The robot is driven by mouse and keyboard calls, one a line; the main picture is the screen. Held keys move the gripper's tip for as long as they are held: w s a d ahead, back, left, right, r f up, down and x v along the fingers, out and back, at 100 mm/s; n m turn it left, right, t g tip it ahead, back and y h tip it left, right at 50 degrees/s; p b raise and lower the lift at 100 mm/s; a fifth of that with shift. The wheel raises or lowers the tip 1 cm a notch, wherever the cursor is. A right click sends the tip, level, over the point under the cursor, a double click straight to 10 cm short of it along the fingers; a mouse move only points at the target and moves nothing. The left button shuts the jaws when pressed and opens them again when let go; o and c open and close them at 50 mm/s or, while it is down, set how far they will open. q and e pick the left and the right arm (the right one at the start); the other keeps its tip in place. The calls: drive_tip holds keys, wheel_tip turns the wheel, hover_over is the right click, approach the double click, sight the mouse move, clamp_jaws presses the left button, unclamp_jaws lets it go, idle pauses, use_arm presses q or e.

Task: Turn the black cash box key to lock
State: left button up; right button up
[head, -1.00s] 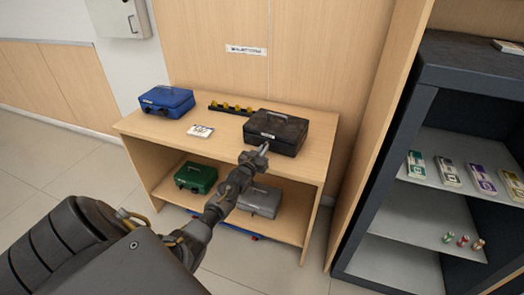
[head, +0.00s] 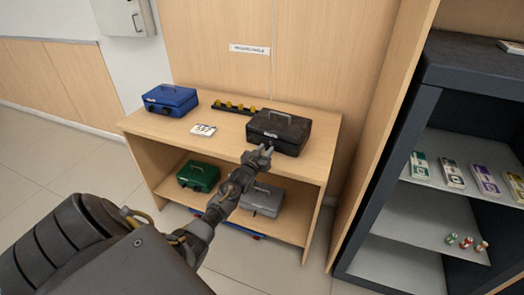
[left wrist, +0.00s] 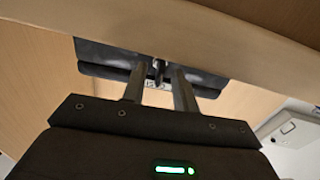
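The black cash box (head: 280,131) stands closed, handle on top, at the right of the wooden table's upper surface. My left gripper (head: 262,152) is just in front of its front face, near the lower left. In the left wrist view the box (left wrist: 105,53) shows beyond the fingers. My left gripper (left wrist: 159,88) has its two fingers apart there. A small dark upright piece, seemingly the key (left wrist: 158,70), shows between the fingertips, with no clear contact. Whether it is turned cannot be told. My right gripper is not in view.
A blue cash box (head: 170,99), a white card (head: 203,130) and a black strip with yellow pieces (head: 234,107) share the tabletop. Green (head: 198,177) and grey (head: 262,199) boxes sit on the lower shelf. A dark open cabinet (head: 390,205) stands at the right.

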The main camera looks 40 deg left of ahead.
use_arm(q)
drive_tip(key=v, duration=1)
drive_tip(key=shift+s, duration=0.35)
drive_tip(key=s+d+f+m+g+h, duration=0.1)
drive_tip(key=s+d+f+g, duration=0.25)
drive_tip(key=f, duration=0.75)
drive_tip(key=s+d+f+m+g+h, duration=0.15)
drive_tip(key=s+f, duration=0.35)
drive_tip(key=f, duration=0.5)
drive_tip(key=s+d+f+g, duration=0.3)
drive_tip(key=s+f, duration=0.1)
drive_tip(key=f, duration=0.7)
drive_tip(key=s+d+f+m+g, duration=0.1)
drive_tip(key=s+d+f, duration=0.3)
drive_tip(key=s, duration=0.8)
drive_tip(key=s+d+f+g+h, duration=0.1)
drive_tip(key=s+d+f+g, duration=0.3)
drive_tip(key=s, duration=0.9)
drive_tip(key=s+d+f+m+g+h, duration=0.1)
drive_tip(key=s+d+f+g, duration=0.2)
drive_tip(key=s+f, duration=0.6)
drive_tip(key=s+d, duration=0.2)
drive_tip(key=s, duration=0.1)
drive_tip(key=shift+s+d+m, duration=0.2)
drive_tip(key=shift+d+m, duration=0.15)
drive_tip(key=shift+d, duration=0.05)
